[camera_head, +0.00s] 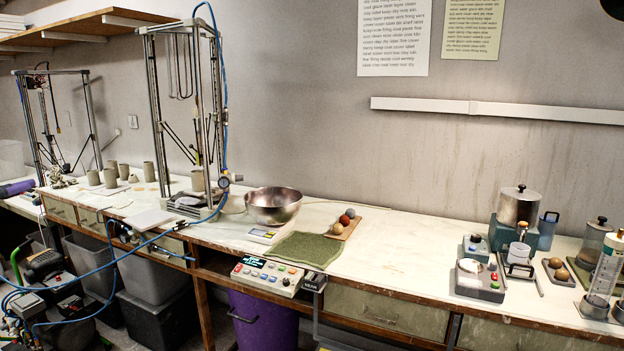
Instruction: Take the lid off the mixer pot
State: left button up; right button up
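A steel pot (518,208), which looks like the mixer pot, sits on a blue-grey base at the right part of the long bench. A flat metal lid (521,192) with a dark knob (521,187) is on top of it. The lid appears level and seated on the rim. A second lidded vessel (592,243), clear or grey with a dark knob, stands further right. Neither of my grippers shows in the head view.
The white bench (400,250) runs along the wall, clear between the green cloth (307,249) and the pot. Small devices (480,279) and a tray with brown balls (558,271) lie in front. A metal bowl (273,206) stands left.

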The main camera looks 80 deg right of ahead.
aim_at(520, 192)
jog(key=i+z, duration=0.15)
jog(key=z, duration=2.15)
